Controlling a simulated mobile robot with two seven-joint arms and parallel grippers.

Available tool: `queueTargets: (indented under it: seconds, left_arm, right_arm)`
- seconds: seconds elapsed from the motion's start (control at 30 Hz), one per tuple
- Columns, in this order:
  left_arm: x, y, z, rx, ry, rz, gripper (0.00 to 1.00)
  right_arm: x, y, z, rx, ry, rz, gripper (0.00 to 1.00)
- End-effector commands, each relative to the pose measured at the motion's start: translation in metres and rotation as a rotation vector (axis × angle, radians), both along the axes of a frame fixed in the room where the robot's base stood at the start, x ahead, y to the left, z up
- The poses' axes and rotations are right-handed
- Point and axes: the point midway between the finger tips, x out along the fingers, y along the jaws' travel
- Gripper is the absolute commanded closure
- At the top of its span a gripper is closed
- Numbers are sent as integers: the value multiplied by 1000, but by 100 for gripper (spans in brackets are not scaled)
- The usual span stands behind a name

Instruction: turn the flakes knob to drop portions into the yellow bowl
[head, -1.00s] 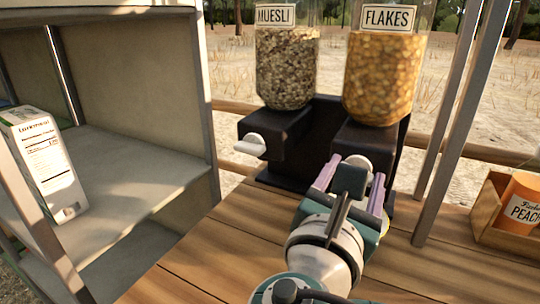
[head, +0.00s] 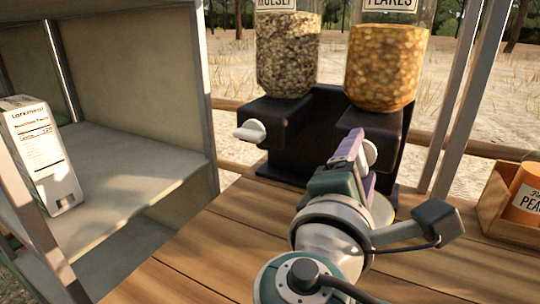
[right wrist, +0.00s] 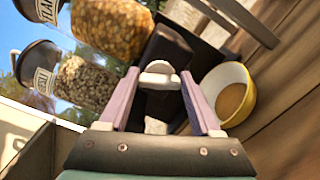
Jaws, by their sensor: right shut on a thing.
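The flakes dispenser (head: 385,70) holds orange flakes in a clear hopper over a dark base. Its white flakes knob (head: 370,153) shows beside the fingers of my right gripper (head: 357,160), which is shut on it. In the right wrist view the knob (right wrist: 158,68) sits between the two lilac fingers (right wrist: 157,95). The yellow bowl (head: 383,208) stands below the flakes outlet, mostly hidden behind my gripper. The right wrist view shows the bowl (right wrist: 247,100) more fully, with tan contents or a tan inside; I cannot tell which. My left gripper is not in view.
The muesli dispenser (head: 288,60) with its white knob (head: 250,131) stands just left. A wooden box (head: 500,215) with an orange peach container (head: 528,195) is at the right, past metal posts (head: 462,100). A carton (head: 40,150) stands on the left shelf.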

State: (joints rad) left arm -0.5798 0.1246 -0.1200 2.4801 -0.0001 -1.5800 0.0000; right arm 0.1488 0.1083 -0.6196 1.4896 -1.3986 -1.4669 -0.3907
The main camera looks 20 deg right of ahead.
Motion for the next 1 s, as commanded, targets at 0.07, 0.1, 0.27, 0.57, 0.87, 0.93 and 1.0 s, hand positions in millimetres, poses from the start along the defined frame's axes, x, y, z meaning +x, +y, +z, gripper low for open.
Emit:
queueTargets:
  seconds: [0.07,0.1,0.27,0.57,0.87,0.93,1.0]
  left_arm:
    - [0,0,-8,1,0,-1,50]
    - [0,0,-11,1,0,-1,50]
    - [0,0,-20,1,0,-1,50]
    - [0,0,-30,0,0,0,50]
    - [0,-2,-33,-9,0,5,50]
    - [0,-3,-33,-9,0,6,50]
    - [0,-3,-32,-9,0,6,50]
  right_arm:
    - [-1,0,-3,43,-52,-3,91]
    - [-1,0,-3,65,-80,-3,91]
    - [-1,0,-3,143,-170,-2,91]
    - [-1,-1,-2,235,-281,-1,91]
    - [0,0,-1,265,-316,-1,91]
    - [0,0,-1,266,-317,-1,91]
    - [0,0,-1,266,-317,0,91]
